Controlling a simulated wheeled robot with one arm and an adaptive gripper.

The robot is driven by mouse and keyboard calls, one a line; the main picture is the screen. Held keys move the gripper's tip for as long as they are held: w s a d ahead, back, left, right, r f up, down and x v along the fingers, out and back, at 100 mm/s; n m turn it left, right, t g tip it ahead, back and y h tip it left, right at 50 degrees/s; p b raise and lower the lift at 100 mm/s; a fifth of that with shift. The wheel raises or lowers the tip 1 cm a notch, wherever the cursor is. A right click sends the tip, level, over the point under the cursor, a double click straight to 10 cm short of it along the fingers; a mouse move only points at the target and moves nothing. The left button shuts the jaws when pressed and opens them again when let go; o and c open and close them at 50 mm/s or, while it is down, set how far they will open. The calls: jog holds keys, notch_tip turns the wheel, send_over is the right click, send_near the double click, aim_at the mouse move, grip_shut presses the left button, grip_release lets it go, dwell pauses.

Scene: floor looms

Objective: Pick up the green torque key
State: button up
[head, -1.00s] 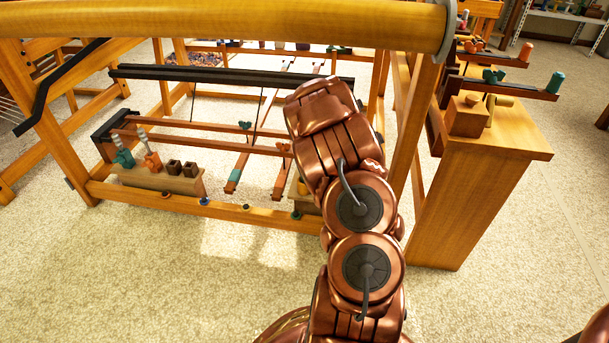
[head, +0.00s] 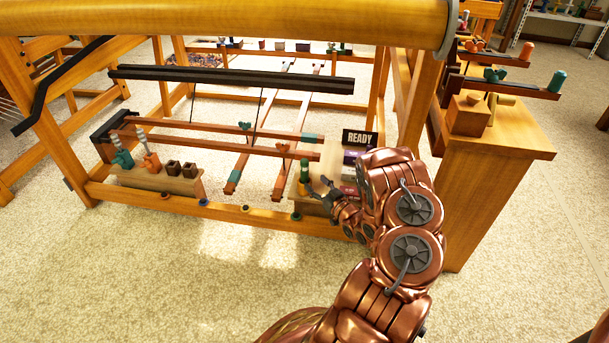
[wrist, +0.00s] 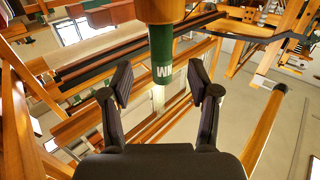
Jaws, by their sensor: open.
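A green key-like piece (head: 304,171) with an orange-yellow band stands upright on the wooden block at the right end of the loom's lower frame. I take it to be the green torque key. My gripper (head: 322,193) is just right of it, fingers pointing left towards it. In the wrist view a dark green cylinder (wrist: 163,58) with white lettering shows ahead, centred between the two spread fingers of my gripper (wrist: 164,88). The fingers look apart from it, and nothing is held. My arm hides part of the block.
A left block (head: 160,181) holds a teal key (head: 122,158), an orange key (head: 151,161) and two dark sockets. A black READY sign (head: 359,138) stands behind my gripper. The loom's thick top beam (head: 220,22) passes overhead. A wooden cabinet (head: 480,195) is at right.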

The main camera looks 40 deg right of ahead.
aim_at(307, 175)
jog(key=shift+w+d+b, duration=0.2)
jog(key=shift+w+b, duration=0.25)
jog(key=shift+w, duration=0.8)
jog(key=shift+w+d+b, duration=0.15)
jog(key=shift+w+b, duration=0.25)
jog(key=shift+w, duration=0.85)
jog(key=shift+w+d+b, duration=0.2)
jog(key=shift+w+b, duration=0.25)
jog(key=shift+w, duration=0.8)
grip_shut()
